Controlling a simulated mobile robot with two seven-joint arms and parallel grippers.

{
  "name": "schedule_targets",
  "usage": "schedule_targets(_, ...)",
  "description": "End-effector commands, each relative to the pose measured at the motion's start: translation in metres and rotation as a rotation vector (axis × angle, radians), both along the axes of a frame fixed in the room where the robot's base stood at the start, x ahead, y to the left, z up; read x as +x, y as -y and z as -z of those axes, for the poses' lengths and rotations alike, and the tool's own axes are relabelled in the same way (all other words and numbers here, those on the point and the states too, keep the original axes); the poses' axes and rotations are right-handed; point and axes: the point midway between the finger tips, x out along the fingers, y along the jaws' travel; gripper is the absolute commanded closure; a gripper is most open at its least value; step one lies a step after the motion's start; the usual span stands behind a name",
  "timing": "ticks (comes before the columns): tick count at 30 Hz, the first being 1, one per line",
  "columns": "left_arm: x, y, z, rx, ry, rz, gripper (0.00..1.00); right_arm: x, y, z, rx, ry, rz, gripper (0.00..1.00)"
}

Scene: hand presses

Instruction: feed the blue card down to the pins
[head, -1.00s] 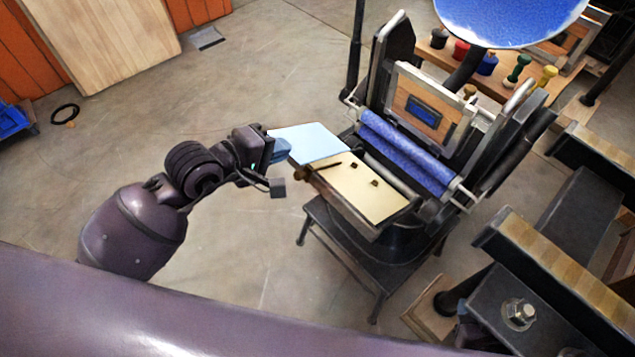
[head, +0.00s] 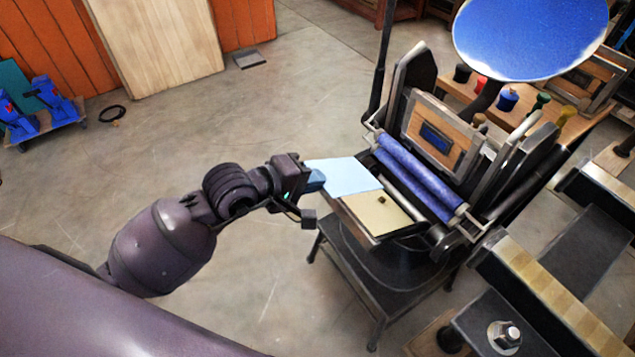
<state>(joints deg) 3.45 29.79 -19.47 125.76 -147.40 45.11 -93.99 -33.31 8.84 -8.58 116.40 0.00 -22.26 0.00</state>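The light blue card (head: 343,176) is held flat at its left edge by my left gripper (head: 316,180), whose blue fingers are shut on it. The card reaches right over the upper left part of the press's cream-coloured bed (head: 375,215). One small dark pin (head: 381,199) shows on the bed, just below and right of the card's lower right corner. Other parts of the bed are hidden under the card. I cannot tell whether the card touches the bed or a pin. My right gripper is not in view.
The hand press has blue rollers (head: 418,178) just behind the bed, a wooden-framed form (head: 436,135) and a round blue ink disc (head: 530,38) above. A black stool-like stand (head: 370,262) is below.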

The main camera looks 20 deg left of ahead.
Motion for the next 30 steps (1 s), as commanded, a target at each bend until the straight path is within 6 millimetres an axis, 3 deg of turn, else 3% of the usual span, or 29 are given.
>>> schedule_targets(11, 0.0, 0.001, 0.013, -0.001, -0.003, 0.0, 1.0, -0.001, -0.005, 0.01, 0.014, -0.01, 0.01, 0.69)
schedule_targets(30, 0.002, 0.002, 0.06, -0.002, -0.006, 0.0, 1.0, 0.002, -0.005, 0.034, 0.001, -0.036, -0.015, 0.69)
